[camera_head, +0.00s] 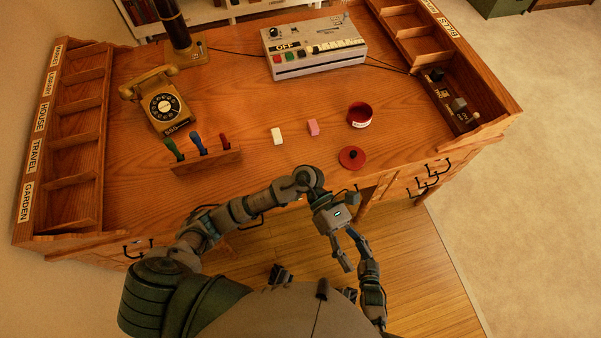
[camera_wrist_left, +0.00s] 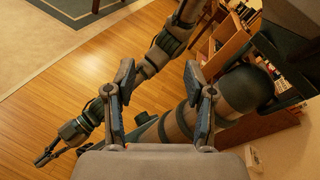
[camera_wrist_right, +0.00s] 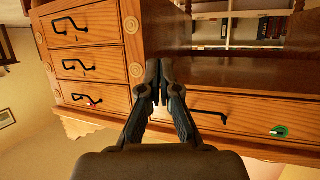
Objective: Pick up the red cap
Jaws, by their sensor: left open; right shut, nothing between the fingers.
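The red cap (camera_head: 352,159), a flat round lid with a small dark knob, lies on the desk (camera_head: 240,100) near its front edge. A red round pot (camera_head: 359,115) with a white label stands just behind it. My left gripper (camera_head: 344,262) is open and empty, below the desk's front edge in the head view. Its spread fingers also show in the left wrist view (camera_wrist_left: 158,85). My right gripper (camera_head: 354,235) is shut and empty, close to the left one in the head view. In the right wrist view its fingertips (camera_wrist_right: 158,82) meet before the desk drawers.
A white block (camera_head: 276,136) and a pink block (camera_head: 313,127) lie left of the cap. A wooden rack (camera_head: 207,162) holds colored-handled tools. A phone (camera_head: 161,103), a grey button box (camera_head: 313,47) and side trays stand farther off. Drawer handles (camera_head: 432,180) jut from the desk front.

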